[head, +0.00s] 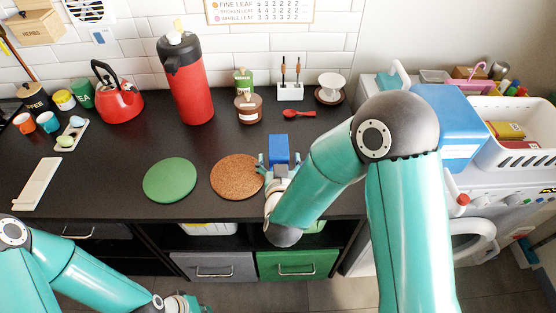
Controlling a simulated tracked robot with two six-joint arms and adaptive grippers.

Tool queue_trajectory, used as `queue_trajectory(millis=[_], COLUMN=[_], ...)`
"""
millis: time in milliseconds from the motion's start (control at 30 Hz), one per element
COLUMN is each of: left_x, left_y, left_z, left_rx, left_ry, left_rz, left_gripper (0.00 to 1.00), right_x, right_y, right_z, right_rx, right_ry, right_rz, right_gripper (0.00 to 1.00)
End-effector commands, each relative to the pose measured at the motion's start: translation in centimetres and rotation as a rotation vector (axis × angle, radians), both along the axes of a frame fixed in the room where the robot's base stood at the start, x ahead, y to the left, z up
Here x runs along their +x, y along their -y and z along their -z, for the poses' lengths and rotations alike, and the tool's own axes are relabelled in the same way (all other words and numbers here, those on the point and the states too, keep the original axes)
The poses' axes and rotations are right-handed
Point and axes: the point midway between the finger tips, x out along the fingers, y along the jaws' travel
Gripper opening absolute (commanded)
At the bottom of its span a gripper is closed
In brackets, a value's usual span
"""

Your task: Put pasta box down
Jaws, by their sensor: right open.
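A small blue box (279,149), which I take to be the pasta box, stands on the black counter (215,143), just right of the cork mat. My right gripper (279,161) is open, with one finger on either side of the box's near end. Whether a finger touches the box is too small to tell. The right forearm and wrist come in from the right and hide the counter behind them. My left gripper (182,303) is low at the bottom edge, in front of the counter and partly cut off; its fingers are not clear.
A cork mat (232,178) and a green round mat (170,180) lie left of the box. A red flask (188,85), a red kettle (118,95), a brown jar (249,108) and a red spoon (298,114) are farther back. A white basket (510,150) is at right.

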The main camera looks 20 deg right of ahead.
Motion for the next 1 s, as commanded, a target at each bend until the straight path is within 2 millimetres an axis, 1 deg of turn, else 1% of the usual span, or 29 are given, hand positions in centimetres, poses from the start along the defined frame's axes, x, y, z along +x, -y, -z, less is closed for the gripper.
queue_trajectory(millis=[33, 100, 200, 467, 600, 867, 900, 933, 967, 1000], left_x=[0.0, 0.0, 0.0, 0.0, 0.0, 0.0, 0.0, 0.0, 0.0, 0.0], left_y=[0.0, 0.0, 0.0, 0.0, 0.0, 0.0, 0.0, 0.0, 0.0, 0.0], left_z=[-0.7, -0.8, -0.9, -0.9, -0.9, -0.9, -0.9, -0.9, -0.9, -0.9], left_rx=[0.0, 0.0, 0.0, 0.0, 0.0, 0.0, 0.0, 0.0, 0.0, 0.0], left_ry=[0.0, 0.001, 0.001, 0.0, 0.0, 0.0, 0.0, 0.0, 0.0, 0.0], left_rz=[0.0, 0.0, 0.0, 0.0, 0.0, 0.0, 0.0, 0.0, 0.0, 0.0], left_gripper=[0.0, 0.0, 0.0, 0.0, 0.0, 0.0, 0.0, 0.0, 0.0, 0.0], right_x=[0.8, 1.6, 2.4, 2.7, 2.7, 2.7, 2.7, 2.7, 2.7, 2.7], right_y=[0.1, 0.4, 0.6, 0.6, 0.6, 0.5, 0.5, 0.5, 0.5, 0.5], right_z=[0.0, 0.3, 0.6, 0.8, 0.8, 0.8, 0.8, 0.8, 0.8, 0.6], right_rx=[0.0, -0.001, -0.001, -0.001, -0.001, -0.001, -0.001, -0.001, -0.001, -0.001], right_ry=[-0.002, -0.001, 0.0, 0.0, 0.0, 0.0, 0.0, 0.0, 0.0, 0.004], right_rz=[0.003, 0.003, 0.002, 0.0, 0.0, -0.003, -0.003, -0.003, -0.003, -0.002], right_gripper=[0.81, 0.81, 0.81, 0.81, 0.58, 0.15, 0.08, 0.03, 0.0, 0.0])
